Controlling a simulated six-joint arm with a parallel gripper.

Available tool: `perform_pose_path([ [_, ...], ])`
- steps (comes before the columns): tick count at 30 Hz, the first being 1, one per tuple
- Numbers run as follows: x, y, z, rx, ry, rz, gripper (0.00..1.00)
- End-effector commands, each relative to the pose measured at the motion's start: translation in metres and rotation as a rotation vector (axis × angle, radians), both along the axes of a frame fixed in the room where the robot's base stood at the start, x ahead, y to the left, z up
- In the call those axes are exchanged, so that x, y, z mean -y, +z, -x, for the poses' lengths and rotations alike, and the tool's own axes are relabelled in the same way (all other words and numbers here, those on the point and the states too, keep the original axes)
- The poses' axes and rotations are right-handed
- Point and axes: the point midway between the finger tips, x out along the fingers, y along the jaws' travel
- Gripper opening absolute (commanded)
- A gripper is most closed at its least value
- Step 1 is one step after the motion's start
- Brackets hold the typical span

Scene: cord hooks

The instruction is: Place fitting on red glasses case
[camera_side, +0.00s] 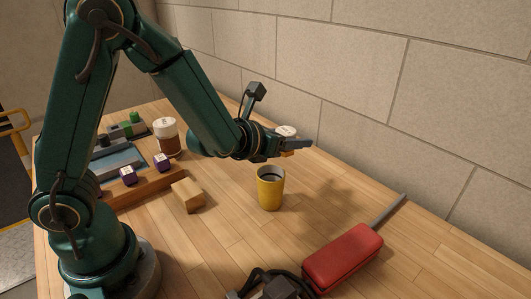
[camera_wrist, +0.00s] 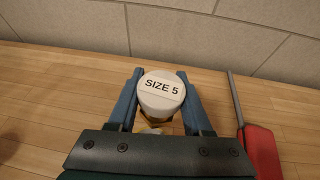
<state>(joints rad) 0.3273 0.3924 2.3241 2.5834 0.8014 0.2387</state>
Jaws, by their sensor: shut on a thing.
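My gripper (camera_side: 298,145) is shut on the fitting (camera_side: 286,131), well above the table. In the wrist view the fitting (camera_wrist: 161,92) has a round white top marked "SIZE 5", held between the two blue fingers of my gripper (camera_wrist: 161,95). A small brass-coloured part shows under the white top; the rest of its lower body is hidden. The red glasses case (camera_side: 342,257) lies on the table at the front right, apart from my gripper and lower than it. Part of the case (camera_wrist: 262,150) shows at the right of the wrist view.
A yellow cup (camera_side: 270,188) stands below my gripper. A grey bar (camera_side: 389,212) lies behind the case, and a black cord (camera_side: 268,280) lies left of it. A wooden block (camera_side: 187,195), a white-lidded jar (camera_side: 166,137) and a tray with purple cubes (camera_side: 128,176) are at left.

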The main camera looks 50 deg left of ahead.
Motion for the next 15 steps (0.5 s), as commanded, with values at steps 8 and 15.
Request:
perform_pose_path([
  [8,0.078,0.032,0.007,0.005,-0.205,0.003,0.0],
  [15,0.111,0.019,0.009,-0.005,-0.238,-0.003,0.0],
])
